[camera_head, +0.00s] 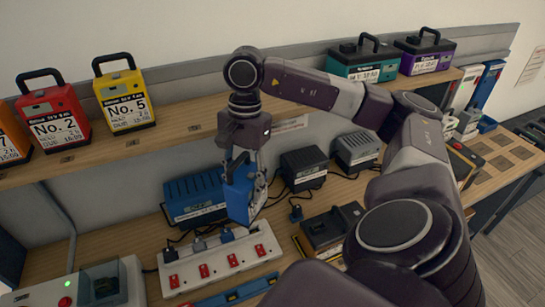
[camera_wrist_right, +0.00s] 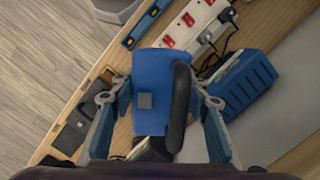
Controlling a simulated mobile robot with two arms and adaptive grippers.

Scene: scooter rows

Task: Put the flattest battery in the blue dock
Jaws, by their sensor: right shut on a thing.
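My right gripper (camera_head: 246,178) is shut on a blue battery (camera_head: 236,193) and holds it above the bench, just in front of the blue ribbed unit. In the right wrist view, the battery (camera_wrist_right: 152,85) sits between the two fingers of the gripper (camera_wrist_right: 160,125). Its black handle and a small grey square show there. The blue ribbed unit (camera_head: 190,198), perhaps the blue dock, stands against the back panel; it also shows in the wrist view (camera_wrist_right: 245,85). The held battery partly covers it in the head view. I cannot read charge levels. My left gripper is not in view.
A white power strip (camera_head: 218,262) with red switches and plugs lies in front. Dark (camera_head: 304,168) and grey (camera_head: 356,150) units stand to the right, with cables. Red (camera_head: 52,118), yellow (camera_head: 125,100), teal (camera_head: 364,62) and purple (camera_head: 425,52) batteries stand on the shelf.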

